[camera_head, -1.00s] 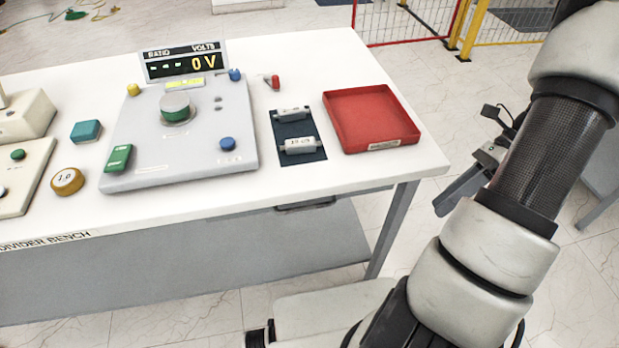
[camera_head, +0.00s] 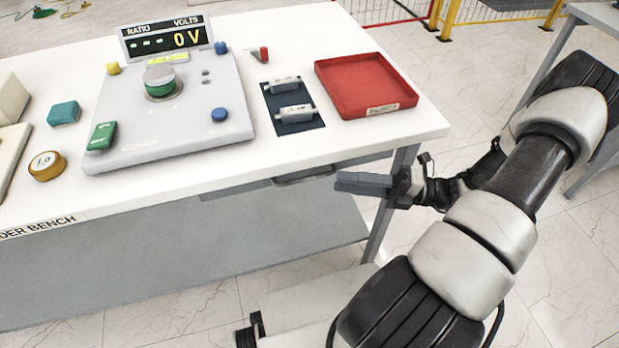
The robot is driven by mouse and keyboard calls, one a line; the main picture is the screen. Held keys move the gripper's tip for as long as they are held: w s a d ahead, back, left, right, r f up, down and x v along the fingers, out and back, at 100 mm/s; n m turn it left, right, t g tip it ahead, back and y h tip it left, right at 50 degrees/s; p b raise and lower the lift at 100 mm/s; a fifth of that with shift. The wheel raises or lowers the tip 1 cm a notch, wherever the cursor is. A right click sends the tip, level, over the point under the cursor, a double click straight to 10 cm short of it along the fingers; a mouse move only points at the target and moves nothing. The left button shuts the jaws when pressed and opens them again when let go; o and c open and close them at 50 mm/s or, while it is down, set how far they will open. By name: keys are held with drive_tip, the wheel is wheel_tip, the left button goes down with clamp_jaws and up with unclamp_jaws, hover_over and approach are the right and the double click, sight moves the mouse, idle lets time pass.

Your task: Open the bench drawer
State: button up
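The white bench (camera_head: 330,163) has a grey drawer front (camera_head: 240,190) under its near edge, toward the right end. The drawer looks closed, roughly flush under the top. Its dark handle (camera_head: 303,176) is a low bar on the front. My gripper (camera_head: 338,182) is just right of the handle, at about its height in the picture, fingers pointing left. It appears apart from the handle, though depth is hard to judge. The fingers overlap from this side, so I cannot tell their opening. Nothing shows held in them.
On the bench top are a red tray (camera_head: 338,98), a dark mat (camera_head: 271,104) with two grey cylinders, and a grey console (camera_head: 200,135) with knobs. A bench leg (camera_head: 393,195) stands behind my gripper.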

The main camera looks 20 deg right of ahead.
sight(310, 177)
drive_tip(key=b+x, duration=0.1)
drive_tip(key=x, duration=0.8)
clamp_jaws()
